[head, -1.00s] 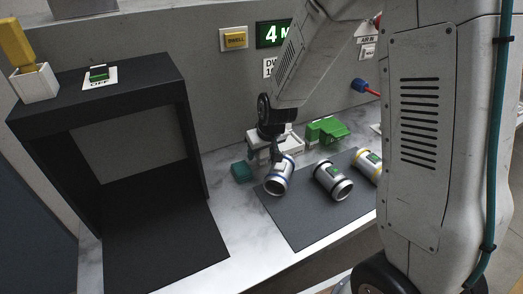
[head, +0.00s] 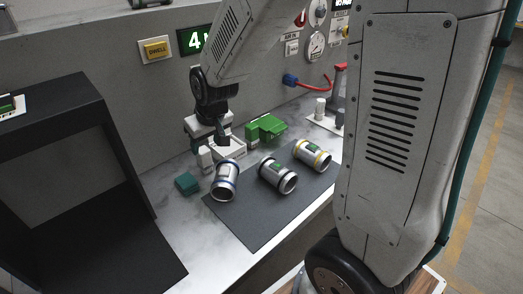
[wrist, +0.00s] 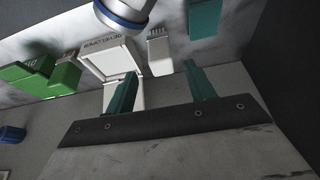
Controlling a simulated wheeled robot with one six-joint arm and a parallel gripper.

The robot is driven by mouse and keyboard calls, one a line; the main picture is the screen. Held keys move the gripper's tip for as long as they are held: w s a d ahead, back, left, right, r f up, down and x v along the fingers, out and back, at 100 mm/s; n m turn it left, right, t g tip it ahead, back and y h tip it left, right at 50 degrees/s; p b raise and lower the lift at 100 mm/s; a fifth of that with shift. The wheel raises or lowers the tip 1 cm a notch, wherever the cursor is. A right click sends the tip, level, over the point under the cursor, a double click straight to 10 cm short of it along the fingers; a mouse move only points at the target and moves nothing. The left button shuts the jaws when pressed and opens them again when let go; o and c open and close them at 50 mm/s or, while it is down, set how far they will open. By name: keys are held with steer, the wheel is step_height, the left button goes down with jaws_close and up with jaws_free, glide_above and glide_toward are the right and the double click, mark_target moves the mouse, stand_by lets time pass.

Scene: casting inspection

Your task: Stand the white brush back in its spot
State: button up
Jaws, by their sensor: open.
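The white brush (wrist: 158,50) shows in the wrist view as a pale block with bristle-like ridges at its upper end. It is beside the white tray marked DEVELOPER (wrist: 138,88). In the head view a small white block (head: 205,158) at the tray's left looks like the same brush; whether it stands or lies is unclear. My gripper (wrist: 160,82) is open, its teal fingers apart and nothing held. The brush appears in line with the gap between them, beyond the tips. In the head view my gripper (head: 221,136) hangs over the tray area, its tips partly hidden.
A blue-ringed casting (head: 225,181) is just in front, with a black-ringed (head: 278,175) and a yellow-ringed one (head: 312,156) on the dark mat (head: 245,228). A teal block (head: 187,183) lies left. A green tray (head: 265,130) is right; a black booth (head: 60,130) stands left.

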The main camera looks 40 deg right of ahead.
steer(key=s+d+r+g, duration=0.1)
steer(key=s+r, duration=0.3)
steer(key=s, duration=0.5)
steer(key=s+r+g, duration=0.1)
steer(key=s+r, duration=0.3)
steer(key=s, duration=0.5)
steer(key=s+d+r+m+g, duration=0.1)
steer(key=s+r, duration=0.3)
steer(key=s, duration=0.5)
steer(key=shift+s+d+r, duration=0.3)
steer(key=shift+s+r, duration=0.05)
steer(key=shift+s, duration=0.05)
